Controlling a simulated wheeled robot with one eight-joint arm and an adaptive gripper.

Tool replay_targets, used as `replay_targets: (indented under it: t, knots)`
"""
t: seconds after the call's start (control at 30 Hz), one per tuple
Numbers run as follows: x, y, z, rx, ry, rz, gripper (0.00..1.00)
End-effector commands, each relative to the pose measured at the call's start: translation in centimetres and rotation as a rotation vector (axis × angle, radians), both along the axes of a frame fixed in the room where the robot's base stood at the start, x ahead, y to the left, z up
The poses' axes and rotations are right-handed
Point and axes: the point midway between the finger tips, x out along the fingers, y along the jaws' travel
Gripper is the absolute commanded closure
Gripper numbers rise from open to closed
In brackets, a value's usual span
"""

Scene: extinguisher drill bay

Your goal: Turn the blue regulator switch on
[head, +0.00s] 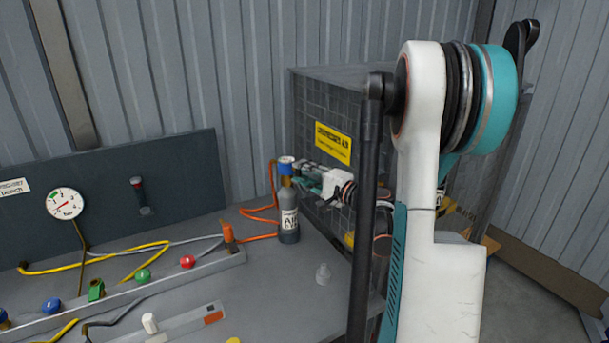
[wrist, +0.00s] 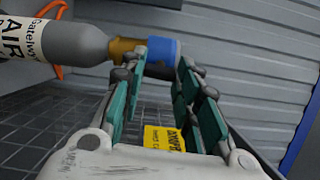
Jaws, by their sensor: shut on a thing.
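The blue regulator switch (head: 286,164) is a short round blue cap on the brass neck of a grey air bottle (head: 289,218). The bottle stands upright on the bench in the head view. In the wrist view the blue switch (wrist: 164,48) lies between the fingertips, and the bottle (wrist: 68,42) extends to the left. My gripper (wrist: 162,62) has its teal fingers on both sides of the switch and is shut on it. In the head view my gripper (head: 302,170) reaches in from the right at switch height. The switch's far side is hidden.
A dark mesh cage (head: 335,110) with a yellow sign (head: 333,143) stands behind my gripper. An orange hose (head: 258,213) runs beside the bottle.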

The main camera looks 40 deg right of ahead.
Motion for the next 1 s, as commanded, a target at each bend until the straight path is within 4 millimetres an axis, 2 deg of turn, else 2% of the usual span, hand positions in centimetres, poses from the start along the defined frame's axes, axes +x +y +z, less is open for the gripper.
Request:
replay_targets:
  t: [0.3,0.73,0.77,0.83,1.0]
  knots:
    - [0.0,0.01,-0.05,-0.083,-0.005,0.0,0.94]
    - [0.0,-0.01,-0.04,-0.091,-0.006,0.0,0.94]
    - [0.0,-0.01,-0.04,-0.091,-0.006,0.0,0.68]
    - [0.0,-0.01,-0.04,-0.09,-0.006,0.0,0.52]
    - [0.0,-0.01,-0.02,-0.09,-0.006,0.0,0.5]
